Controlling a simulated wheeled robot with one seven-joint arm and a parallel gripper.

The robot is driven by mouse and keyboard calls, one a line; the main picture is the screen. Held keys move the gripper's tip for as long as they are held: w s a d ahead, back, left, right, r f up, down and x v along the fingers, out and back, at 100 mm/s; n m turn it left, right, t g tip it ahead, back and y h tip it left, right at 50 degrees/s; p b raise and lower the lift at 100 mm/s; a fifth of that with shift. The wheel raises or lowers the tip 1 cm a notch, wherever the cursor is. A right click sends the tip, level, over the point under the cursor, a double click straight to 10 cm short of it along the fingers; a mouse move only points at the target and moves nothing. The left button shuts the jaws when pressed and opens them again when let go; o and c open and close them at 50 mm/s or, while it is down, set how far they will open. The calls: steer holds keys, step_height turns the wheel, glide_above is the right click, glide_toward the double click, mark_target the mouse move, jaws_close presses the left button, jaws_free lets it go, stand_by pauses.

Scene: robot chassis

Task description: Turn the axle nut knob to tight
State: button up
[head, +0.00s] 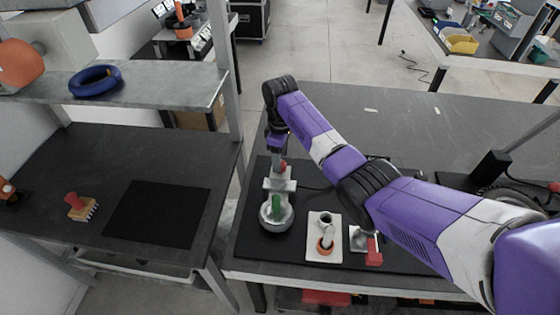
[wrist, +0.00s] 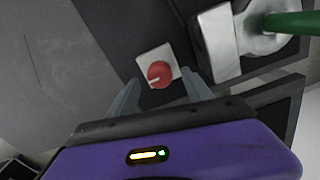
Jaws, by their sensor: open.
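A round red knob (wrist: 160,74) with a white pointer mark sits on a small pale square plate (wrist: 145,60) in the wrist view. The pointer lies toward the left of the picture. My gripper is open in the wrist view (wrist: 161,80), with one finger on each side of the knob in the picture. I cannot tell whether the fingers touch it. Any tight mark is too small to read.
The green handle (wrist: 290,22) and its pale metal mount (wrist: 217,42) stand close to the right finger. In the head view a white plate with posts (head: 324,250) and a red-handled part (head: 374,250) lie to the right.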

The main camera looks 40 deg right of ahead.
steer(key=shift+f, duration=1.2)
jaws_close()
